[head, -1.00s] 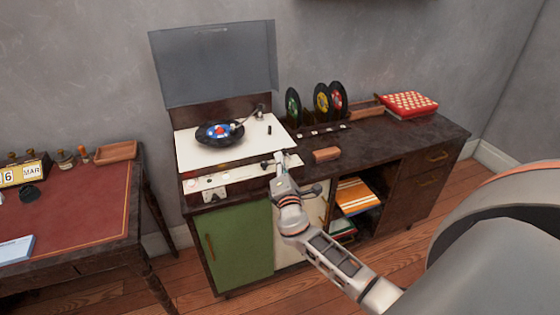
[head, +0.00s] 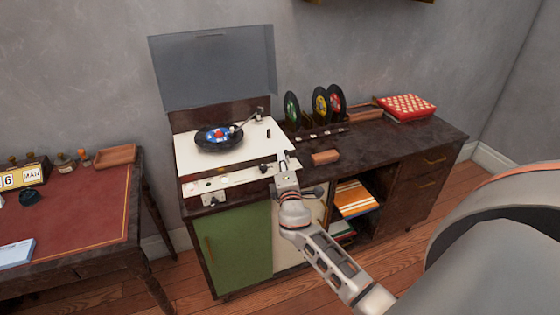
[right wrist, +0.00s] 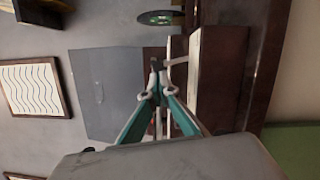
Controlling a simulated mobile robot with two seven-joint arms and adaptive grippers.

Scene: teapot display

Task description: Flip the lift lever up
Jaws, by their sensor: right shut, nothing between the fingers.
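The record player (head: 190,152) has a cream deck with a black record (head: 219,138) on its platter and a tonearm (head: 253,118) at the deck's back right. A small dark upright piece (head: 268,133) stands on the deck's right side; I cannot tell for sure if it is the lift lever. My right gripper (head: 283,158) is at the front right corner of the player, beside a black knob (head: 264,167). Its fingers are shut and empty, also in the right wrist view (right wrist: 157,66). My left gripper is out of view.
The raised grey lid (head: 213,65) stands behind the deck. A brown block (head: 325,157), upright records (head: 321,105) and a red checked box (head: 408,106) are on the cabinet to the right. A red-topped desk (head: 75,210) stands at left.

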